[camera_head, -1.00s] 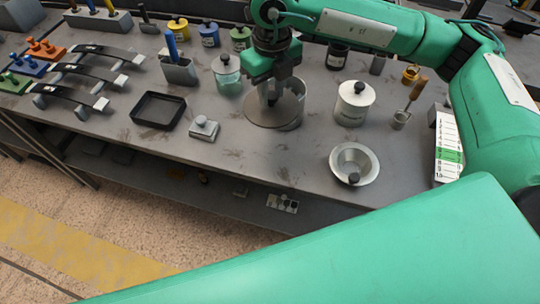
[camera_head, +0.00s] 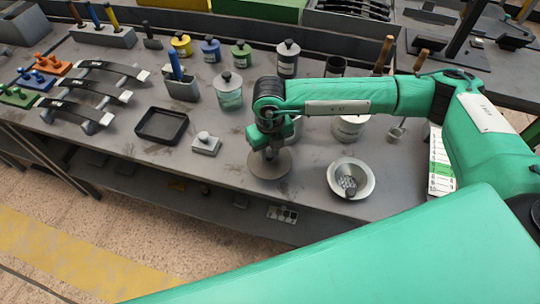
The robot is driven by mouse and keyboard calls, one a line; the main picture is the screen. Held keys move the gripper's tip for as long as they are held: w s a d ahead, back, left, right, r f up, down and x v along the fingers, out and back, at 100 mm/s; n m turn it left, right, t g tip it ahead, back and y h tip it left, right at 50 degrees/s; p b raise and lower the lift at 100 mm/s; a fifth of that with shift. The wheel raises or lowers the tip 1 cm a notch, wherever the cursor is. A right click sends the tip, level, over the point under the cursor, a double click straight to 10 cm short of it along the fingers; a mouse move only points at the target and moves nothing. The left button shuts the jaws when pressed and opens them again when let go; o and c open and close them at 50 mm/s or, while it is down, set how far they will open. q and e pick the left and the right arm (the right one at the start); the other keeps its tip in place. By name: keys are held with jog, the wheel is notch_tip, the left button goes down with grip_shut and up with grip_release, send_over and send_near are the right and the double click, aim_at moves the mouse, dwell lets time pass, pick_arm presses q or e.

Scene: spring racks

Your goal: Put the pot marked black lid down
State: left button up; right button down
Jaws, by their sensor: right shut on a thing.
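My right gripper (camera_head: 270,148) points down and is shut on the knob of a round grey-brown lid (camera_head: 268,168). The lid is level, at or just above the table near its front edge; I cannot tell if it touches. Behind my arm a pot (camera_head: 296,128) shows only in part, so its mouth and label are hidden. A lidded pot with a dark label (camera_head: 287,60) stands at the back. My left gripper is not in view.
A metal bowl (camera_head: 364,192) holding small grey bits is right of the lid. A white pot (camera_head: 350,129) is partly behind my arm. A small grey box (camera_head: 206,146) and black tray (camera_head: 152,137) stand left. A pale glass jar (camera_head: 229,97) is further back.

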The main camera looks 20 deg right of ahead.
aim_at(270, 153)
notch_tip(270, 153, down, 4)
jog(key=shift+f+p, duration=0.1)
jog(key=shift+p, duration=0.45)
jog(key=shift+f, duration=0.2)
jog(key=c, duration=1.1)
grip_release()
jog(key=shift+r, duration=0.1)
jog(key=shift+r, duration=0.2)
notch_tip(270, 153, up, 11)
jog(key=b, duration=0.3)
jog(key=shift+f+b, duration=0.2)
jog(key=shift+b, duration=0.2)
jog(key=shift+r, duration=0.6)
